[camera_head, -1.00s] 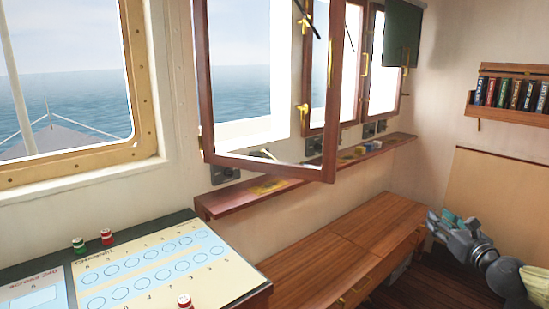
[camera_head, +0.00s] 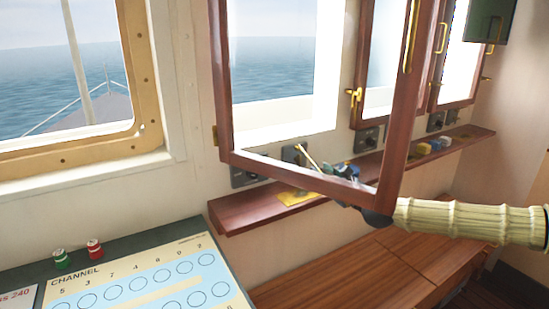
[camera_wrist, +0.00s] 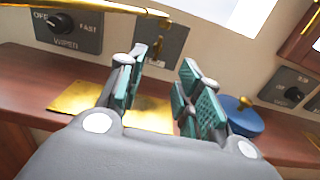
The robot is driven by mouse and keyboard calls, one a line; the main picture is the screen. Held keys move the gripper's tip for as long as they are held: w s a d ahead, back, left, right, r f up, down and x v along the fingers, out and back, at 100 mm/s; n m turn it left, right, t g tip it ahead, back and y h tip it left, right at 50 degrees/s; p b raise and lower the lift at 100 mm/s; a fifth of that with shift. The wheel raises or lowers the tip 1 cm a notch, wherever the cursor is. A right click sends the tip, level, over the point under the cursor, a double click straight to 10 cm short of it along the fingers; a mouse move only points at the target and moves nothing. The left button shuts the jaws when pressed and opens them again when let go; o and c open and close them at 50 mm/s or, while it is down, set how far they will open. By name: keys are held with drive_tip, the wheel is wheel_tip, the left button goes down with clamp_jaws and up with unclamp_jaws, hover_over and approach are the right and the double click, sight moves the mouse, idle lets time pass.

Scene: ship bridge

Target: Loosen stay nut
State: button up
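My gripper (camera_head: 338,172) is low at the open wooden window, partly hidden by its bottom rail in the head view. In the wrist view my gripper (camera_wrist: 164,62) is open, with two green-padded fingers apart and nothing between them. A thin brass stay rod (camera_head: 312,159) slants at the lower window opening. In the wrist view a brass rod (camera_wrist: 85,5) crosses the top left, ending in a rounded tip beyond the fingers. A small brass piece on a grey wall plate (camera_wrist: 174,42) shows between the fingertips. I cannot tell which piece is the stay nut.
A wiper switch (camera_wrist: 63,24) is on the wall. The window frame (camera_head: 392,160) hangs close by my arm. A channel panel (camera_head: 150,285) is front left.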

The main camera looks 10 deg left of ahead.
drive_tip(key=shift+w+a+r, duration=0.25)
drive_tip(key=shift+w+a, duration=0.15)
drive_tip(key=shift+a, duration=0.2)
drive_tip(key=p+x, duration=0.2)
drive_tip(key=x, duration=0.7)
drive_tip(key=shift+w+a+f, duration=0.15)
drive_tip(key=shift+w+a, duration=0.05)
drive_tip(key=shift+w, duration=0.05)
clamp_jaws()
